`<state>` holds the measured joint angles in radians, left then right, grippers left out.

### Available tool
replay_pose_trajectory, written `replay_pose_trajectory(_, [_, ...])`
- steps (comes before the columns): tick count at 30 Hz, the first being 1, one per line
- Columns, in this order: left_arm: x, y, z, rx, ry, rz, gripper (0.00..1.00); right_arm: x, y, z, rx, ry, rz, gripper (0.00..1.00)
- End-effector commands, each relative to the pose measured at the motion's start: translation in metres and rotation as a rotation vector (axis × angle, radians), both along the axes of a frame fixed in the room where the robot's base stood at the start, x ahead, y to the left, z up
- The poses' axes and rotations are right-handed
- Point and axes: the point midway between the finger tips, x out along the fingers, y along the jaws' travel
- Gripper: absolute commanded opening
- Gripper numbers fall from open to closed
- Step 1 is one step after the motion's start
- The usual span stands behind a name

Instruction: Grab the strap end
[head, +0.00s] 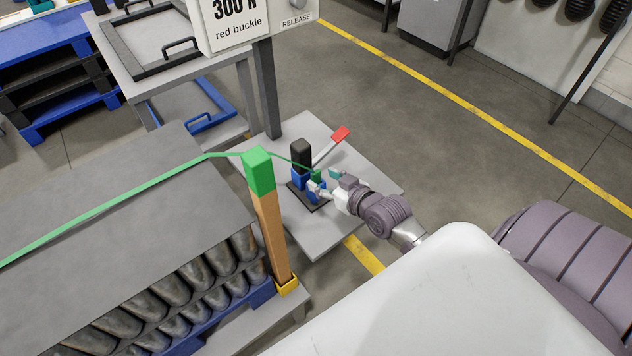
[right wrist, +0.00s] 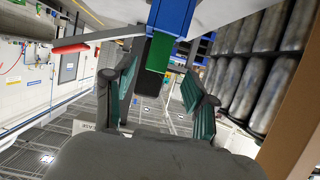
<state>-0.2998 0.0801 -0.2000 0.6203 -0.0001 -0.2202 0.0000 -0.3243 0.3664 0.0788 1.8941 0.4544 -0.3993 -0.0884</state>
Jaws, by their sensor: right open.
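A green strap (head: 110,208) runs over the grey-topped load and a green corner piece (head: 259,170) to a blue and black tensioner (head: 301,160) with a red-tipped lever (head: 340,134). The green strap end (head: 316,175) is at the tensioner's near side. In the right wrist view, the green strap end (right wrist: 159,52) lies against the blue tensioner body (right wrist: 171,16), between the teal-padded fingers. My right gripper (head: 324,182) is open around it; the fingers (right wrist: 162,82) look apart from it on both sides. My left gripper is not in view.
The tensioner stands on a grey plate (head: 325,228), under a sign (head: 236,22) on a dark post (head: 268,90). An orange post (head: 272,235) stands left of my right gripper, by the stacked cylinders (head: 170,290). The floor to the right is clear, with a yellow line (head: 430,88).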

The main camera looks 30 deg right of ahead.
Motion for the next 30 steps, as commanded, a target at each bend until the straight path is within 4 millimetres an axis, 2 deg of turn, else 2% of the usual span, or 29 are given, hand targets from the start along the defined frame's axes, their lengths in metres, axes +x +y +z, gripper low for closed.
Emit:
replay_pose_trajectory(3, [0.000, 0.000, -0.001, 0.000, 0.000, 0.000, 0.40, 0.018, -0.002, -0.007, 0.000, -0.002, -0.001, 0.56])
replay_pose_trajectory(9, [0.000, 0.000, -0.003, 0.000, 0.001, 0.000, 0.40, 0.040, 0.000, -0.017, 0.000, 0.000, 0.001, 0.56])
replay_pose_trajectory(17, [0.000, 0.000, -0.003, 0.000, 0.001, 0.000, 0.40, 0.042, 0.000, -0.018, -0.001, 0.000, 0.001, 0.56])
replay_pose_trajectory(27, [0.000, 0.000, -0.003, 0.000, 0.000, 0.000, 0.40, 0.042, 0.000, -0.018, -0.001, 0.000, 0.000, 0.01])
replay_pose_trajectory(30, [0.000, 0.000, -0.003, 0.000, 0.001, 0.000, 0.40, 0.042, 0.000, -0.018, -0.001, -0.001, 0.000, 0.00])
